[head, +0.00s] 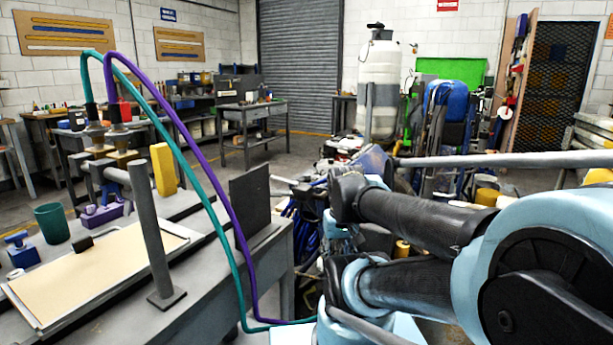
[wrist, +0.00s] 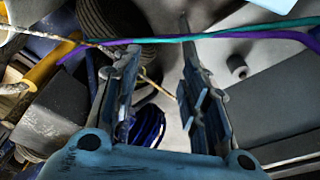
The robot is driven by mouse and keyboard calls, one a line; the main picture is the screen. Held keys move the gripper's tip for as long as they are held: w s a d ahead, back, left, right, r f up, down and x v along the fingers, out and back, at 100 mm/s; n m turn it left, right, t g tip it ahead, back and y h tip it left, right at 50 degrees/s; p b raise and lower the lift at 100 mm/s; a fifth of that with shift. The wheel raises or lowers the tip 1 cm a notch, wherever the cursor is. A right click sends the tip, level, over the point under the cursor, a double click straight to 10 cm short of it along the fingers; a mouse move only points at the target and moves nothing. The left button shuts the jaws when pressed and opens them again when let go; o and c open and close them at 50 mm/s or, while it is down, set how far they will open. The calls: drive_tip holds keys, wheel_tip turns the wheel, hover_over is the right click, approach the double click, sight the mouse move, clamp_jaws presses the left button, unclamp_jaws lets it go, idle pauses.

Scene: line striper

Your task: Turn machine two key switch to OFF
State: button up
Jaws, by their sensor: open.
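My gripper (wrist: 158,52) is in the wrist view with its two dark fingers apart and nothing held between them. In the head view my arm reaches away over the machinery, and I cannot make out the fingers there. I cannot pick out machine two's key switch in either view, nor tell its position. A small dark grey cylindrical part (wrist: 236,67) stands on a pale grey surface right of the fingers in the wrist view; I cannot tell what it is.
Teal and purple hoses (head: 214,200) arch over the left workbench (head: 205,290) and cross beyond my fingers in the wrist view. A grey post (head: 150,230) and clipboard (head: 95,275) are on the bench. Cluttered machinery surrounds my arm. Open floor (head: 285,155) lies farther back.

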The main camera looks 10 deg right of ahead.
drive_tip(key=w+r+m, duration=0.2)
drive_tip(key=w+r, duration=0.7)
drive_tip(key=r, duration=0.2)
wheel_tip(320, 180, up, 11)
drive_tip(key=m+g, duration=0.2)
drive_tip(key=m, duration=0.4)
hover_over(308, 177)
drive_tip(key=w, duration=0.1)
drive_tip(key=f, duration=1.6)
drive_tip(key=shift+w+f, duration=0.25)
